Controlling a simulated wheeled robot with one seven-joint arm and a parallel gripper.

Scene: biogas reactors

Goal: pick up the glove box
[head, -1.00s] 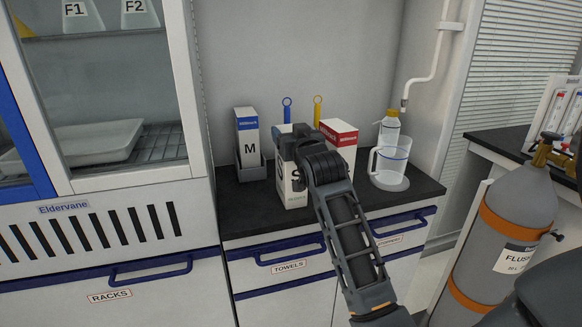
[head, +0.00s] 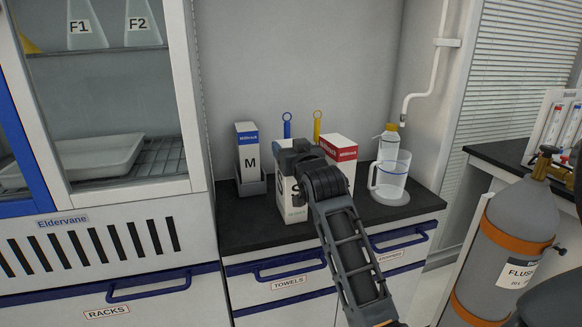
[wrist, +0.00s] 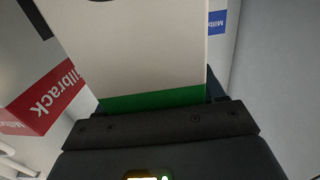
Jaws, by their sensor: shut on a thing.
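The glove boxes stand on the dark counter in the head view. The white box marked S (head: 294,208) is in the middle, largely hidden behind my gripper (head: 290,160). My gripper is shut on this S box. In the wrist view the box (wrist: 150,55) fills the middle, white with a green band at the gripper's (wrist: 160,120) edge. The fingers are hard to make out. The box looks upright; I cannot tell whether its base touches the counter. A blue-topped box marked M (head: 249,158) stands to the left in a grey holder. A red-topped box (head: 342,150) stands to the right.
A clear jug (head: 392,178) and a yellow-capped bottle (head: 389,141) stand right of the boxes. A glass-fronted cabinet (head: 120,110) borders the counter (head: 240,232) on the left. A grey gas cylinder (head: 510,240) stands at the right. The counter's front left corner is clear.

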